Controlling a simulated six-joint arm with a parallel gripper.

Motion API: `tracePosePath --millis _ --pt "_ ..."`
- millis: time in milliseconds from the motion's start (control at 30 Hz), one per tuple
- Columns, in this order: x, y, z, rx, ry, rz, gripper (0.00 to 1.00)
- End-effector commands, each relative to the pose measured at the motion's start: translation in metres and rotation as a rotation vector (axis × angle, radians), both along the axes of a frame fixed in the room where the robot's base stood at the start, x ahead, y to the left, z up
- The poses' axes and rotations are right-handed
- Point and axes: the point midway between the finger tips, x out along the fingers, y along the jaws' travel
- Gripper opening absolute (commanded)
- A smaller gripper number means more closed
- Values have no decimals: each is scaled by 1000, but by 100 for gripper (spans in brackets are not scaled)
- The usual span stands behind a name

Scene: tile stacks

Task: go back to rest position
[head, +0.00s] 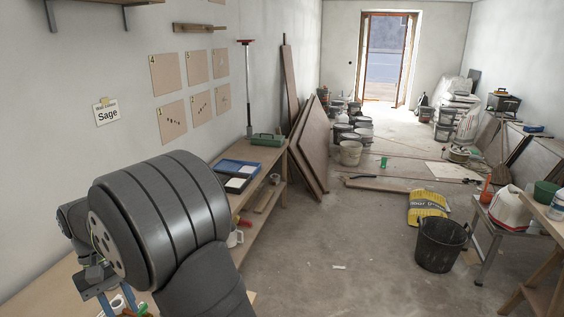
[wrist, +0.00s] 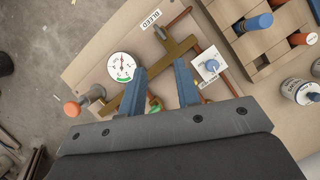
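My gripper (wrist: 163,84) shows in the wrist view with its two blue fingers apart and nothing held between them. A small green and orange part (wrist: 155,103) shows below the gap between the fingers. In the head view my gripper (head: 118,302) is at the lower left, partly cut off by the frame edge, and my dark arm hides much of the bench there.
In the wrist view a wooden rack (wrist: 262,45) with a blue-topped peg and a white can (wrist: 300,91) stand at the right. In the head view a blue tray (head: 238,168) lies on the wall bench.

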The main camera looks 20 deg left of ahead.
Motion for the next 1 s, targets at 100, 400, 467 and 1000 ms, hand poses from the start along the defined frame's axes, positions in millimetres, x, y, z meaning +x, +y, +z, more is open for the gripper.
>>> tracePosePath --millis 100,400,467,1000 --pt "4 9 23 4 -2 0 30" --pt "-2 -2 -23 51 -97 -173 30" --pt "-3 -4 -32 63 -115 -209 30" --pt "-15 -30 -98 175 -243 -529 30"
